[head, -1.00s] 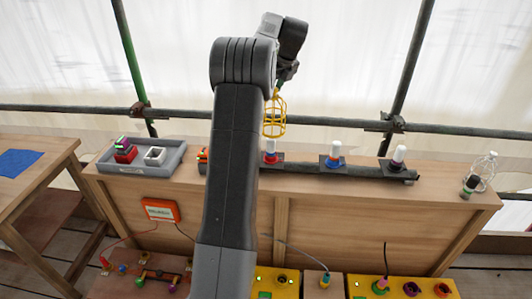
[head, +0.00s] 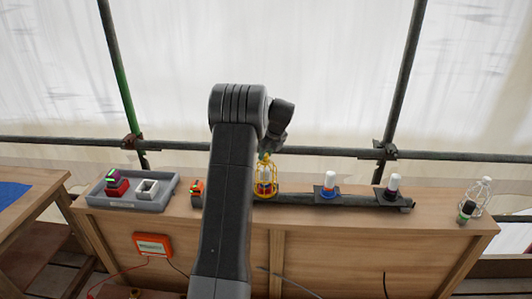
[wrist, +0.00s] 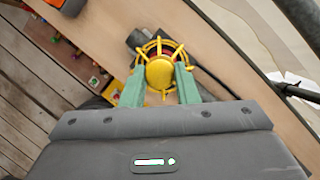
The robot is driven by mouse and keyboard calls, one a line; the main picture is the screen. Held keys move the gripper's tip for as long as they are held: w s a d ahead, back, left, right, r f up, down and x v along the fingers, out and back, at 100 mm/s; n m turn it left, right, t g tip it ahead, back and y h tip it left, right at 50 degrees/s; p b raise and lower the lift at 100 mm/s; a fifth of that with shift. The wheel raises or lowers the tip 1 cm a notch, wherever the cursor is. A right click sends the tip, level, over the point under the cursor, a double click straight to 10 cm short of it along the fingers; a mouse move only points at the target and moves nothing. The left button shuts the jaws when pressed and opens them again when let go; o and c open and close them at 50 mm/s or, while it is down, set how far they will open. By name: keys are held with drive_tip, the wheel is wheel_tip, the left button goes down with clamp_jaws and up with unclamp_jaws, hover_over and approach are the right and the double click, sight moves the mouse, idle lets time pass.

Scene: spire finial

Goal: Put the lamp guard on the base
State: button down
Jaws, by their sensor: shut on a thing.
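The yellow wire lamp guard (head: 265,184) is upright around the lamp with the white top at the left end of the dark rail. In the wrist view the guard (wrist: 159,70) shows from above, with its round yellow cap between the green fingers. My gripper (wrist: 160,88) is shut on the guard's top; it also shows in the head view (head: 264,158). The base under the guard is mostly hidden by the cage, and I cannot tell whether the guard's lower ring touches it.
Two more white-topped lamps, one on a blue base (head: 328,187) and one on a dark base (head: 392,188), stand along the rail (head: 350,201). A grey tray (head: 150,204) is at left. A clear wire cage (head: 482,196) stands at far right beside a dark-and-green piece (head: 467,211).

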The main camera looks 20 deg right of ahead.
drive_tip(key=shift+f, duration=0.1)
drive_tip(key=shift+f, duration=0.1)
drive_tip(key=c, duration=1.1)
unclamp_jaws()
drive_tip(key=b+v, duration=0.2)
drive_tip(key=v, duration=1)
